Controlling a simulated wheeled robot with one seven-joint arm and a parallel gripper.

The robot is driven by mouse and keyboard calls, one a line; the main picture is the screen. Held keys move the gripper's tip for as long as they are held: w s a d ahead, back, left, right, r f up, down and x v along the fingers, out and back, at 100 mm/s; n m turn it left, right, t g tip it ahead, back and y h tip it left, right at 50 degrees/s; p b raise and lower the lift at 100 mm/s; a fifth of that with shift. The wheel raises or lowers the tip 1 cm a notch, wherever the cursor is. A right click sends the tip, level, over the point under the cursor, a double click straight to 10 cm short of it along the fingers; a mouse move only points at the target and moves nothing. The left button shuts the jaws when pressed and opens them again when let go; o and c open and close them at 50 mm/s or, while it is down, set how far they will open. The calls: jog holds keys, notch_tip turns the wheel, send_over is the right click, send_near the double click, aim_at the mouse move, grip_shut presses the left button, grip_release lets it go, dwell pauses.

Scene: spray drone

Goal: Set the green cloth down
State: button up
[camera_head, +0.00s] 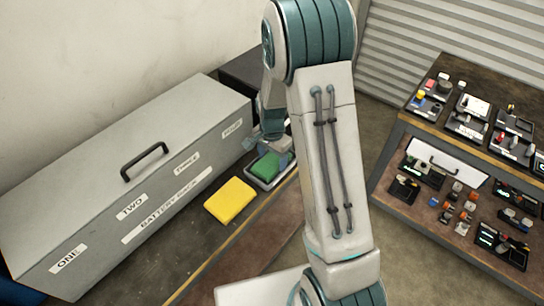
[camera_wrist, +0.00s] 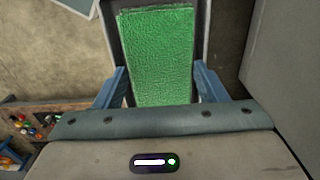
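The green cloth (camera_head: 265,166) is a folded rectangle lying in a small grey tray (camera_head: 283,174) on the bench at the grey box's right end. In the wrist view the cloth (camera_wrist: 160,50) fills most of the tray, and its near end lies between my fingers. My gripper (camera_wrist: 160,75) is open, with its blue fingers spread on either side of the cloth and small gaps beside it. In the head view my gripper (camera_head: 268,150) is just above the tray, partly hidden by my own arm.
A yellow cloth (camera_head: 230,200) lies on the bench left of the tray. A long grey battery box (camera_head: 100,200) with a handle stands behind it. A wooden shelf (camera_head: 440,160) with several small parts and trays stands at right, beyond open floor.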

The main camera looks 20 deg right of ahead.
aim_at(272, 162)
jog(key=shift+o, duration=0.4)
jog(key=shift+r, duration=0.1)
jog(key=shift+r+p, duration=0.25)
jog(key=shift+p, duration=0.05)
notch_tip(272, 162, up, 12)
jog(key=shift+r, duration=0.15)
jog(key=s+r+n+t, duration=0.1)
jog(key=s+r+n, duration=0.2)
jog(key=s, duration=0.4)
jog(key=s+r+n+t, duration=0.1)
jog(key=s+r+n, duration=0.2)
jog(key=s, duration=0.4)
jog(key=s+r+n+t, duration=0.1)
jog(key=s+r+n, duration=0.2)
jog(key=s, duration=0.4)
jog(key=shift+s+n, duration=0.15)
jog(key=shift+n, duration=0.75)
